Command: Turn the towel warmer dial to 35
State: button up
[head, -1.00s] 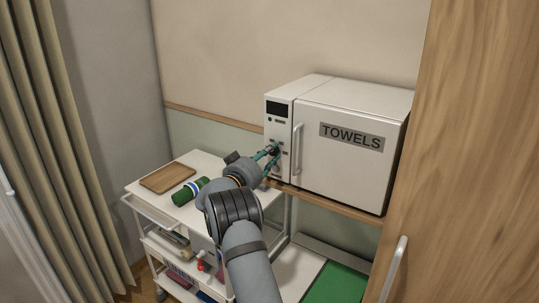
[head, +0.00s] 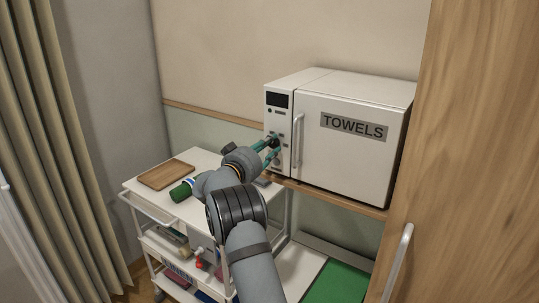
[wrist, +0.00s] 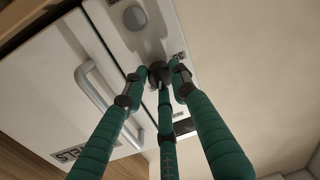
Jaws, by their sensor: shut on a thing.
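The towel warmer (head: 350,165) is a white box with a TOWELS label, standing on a wooden shelf. Its narrow left panel carries a dark display (head: 278,99) and controls. My gripper (head: 273,143) has green fingers and reaches this panel from the lower left. In the wrist view, the fingertips (wrist: 159,74) are shut around a small dark dial (wrist: 157,67) on the panel. The fingers hide much of it, and I cannot read its setting. A second, grey round knob (wrist: 135,17) on the same panel is free of the fingers.
The warmer's vertical door handle (head: 298,140) is just right of the fingers. A white trolley (head: 142,189) stands below left, with a wooden tray (head: 166,174) and a green roll (head: 181,191) beside my arm. A wooden cabinet (head: 470,150) bounds the right.

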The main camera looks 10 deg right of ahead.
jog(key=n+b, duration=0.1)
jog(key=b, duration=0.2)
jog(key=shift+a+f+n, duration=0.1)
jog(key=shift+n, duration=0.2)
jog(key=shift+w+a+n+g+h+p, duration=0.2)
jog(key=shift+n+p, duration=0.8)
jog(key=shift+n, duration=2.85)
jog(key=shift+s+d+n+g+h+p, duration=0.1)
jog(key=shift+n+g+h+p, duration=0.6)
jog(key=shift+n, duration=3.1)
jog(key=shift+w+a+n+y+p, duration=0.15)
jog(key=shift+n+p, duration=1.2)
jog(key=shift+n, duration=2.5)
jog(key=shift+s, duration=0.1)
jog(key=o, duration=1)
jog(key=shift+c, duration=0.2)
jog(key=shift+o, duration=1)
jog(key=shift+d, duration=0.15)
